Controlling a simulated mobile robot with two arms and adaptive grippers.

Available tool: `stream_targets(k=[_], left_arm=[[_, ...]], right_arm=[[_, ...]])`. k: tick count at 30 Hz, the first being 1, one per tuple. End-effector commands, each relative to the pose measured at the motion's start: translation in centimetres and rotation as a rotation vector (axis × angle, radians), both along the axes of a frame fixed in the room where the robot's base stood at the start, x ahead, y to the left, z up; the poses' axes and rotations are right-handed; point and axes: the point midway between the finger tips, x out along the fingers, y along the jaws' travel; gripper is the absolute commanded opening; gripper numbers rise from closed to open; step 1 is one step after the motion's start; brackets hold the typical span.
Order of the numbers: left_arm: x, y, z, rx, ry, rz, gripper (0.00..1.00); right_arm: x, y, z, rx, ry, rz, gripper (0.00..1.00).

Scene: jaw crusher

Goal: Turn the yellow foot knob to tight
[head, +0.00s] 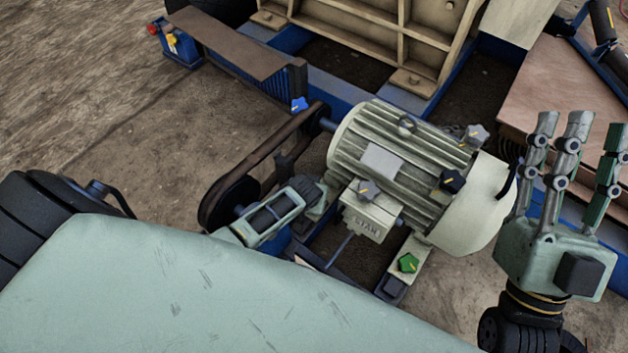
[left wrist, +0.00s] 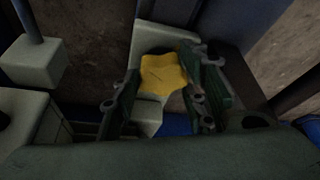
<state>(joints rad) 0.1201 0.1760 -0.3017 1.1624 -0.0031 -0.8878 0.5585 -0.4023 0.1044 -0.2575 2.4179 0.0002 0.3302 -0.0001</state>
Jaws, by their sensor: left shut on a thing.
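The yellow foot knob (left wrist: 162,75) shows in the left wrist view, lobed, with a thin dark line on its top. It sits on a pale foot block. My left gripper (left wrist: 165,88) has its green-grey fingers on both sides of the knob and is shut on it. In the head view my left gripper (head: 308,190) reaches down at the motor's left side, and the knob is hidden there. My right gripper (head: 577,135) is raised at the right, fingers spread, empty, away from the motor.
A green knob (head: 408,263), a blue knob (head: 299,104) and several grey or dark knobs are nearby. Bare ground (head: 110,135) lies at the left.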

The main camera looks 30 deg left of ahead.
Motion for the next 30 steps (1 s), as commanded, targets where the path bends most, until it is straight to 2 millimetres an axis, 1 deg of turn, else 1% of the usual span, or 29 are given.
stream_targets(k=[1, 6, 12, 19, 30], left_arm=[[-0.2, -0.5, 0.1, -0.007, 0.006, -0.021, 0.14], [-0.3, -0.4, 0.0, -0.007, 0.004, -0.079, 0.14], [-0.3, -0.4, -0.1, -0.009, 0.005, -0.125, 0.14], [-0.3, -0.5, -0.1, -0.009, 0.004, -0.150, 0.14], [-0.3, -0.6, -0.2, -0.011, 0.005, -0.152, 0.14]], right_arm=[[0.7, 0.1, -0.5, -0.015, 0.049, -0.003, 0.40], [2.5, 0.3, -2.8, -0.055, 0.188, -0.009, 0.40], [3.5, 0.3, -4.8, -0.084, 0.292, -0.016, 0.40], [4.0, 0.3, -5.8, -0.099, 0.344, -0.019, 0.40], [4.0, 0.3, -5.9, -0.100, 0.349, -0.019, 0.40]])
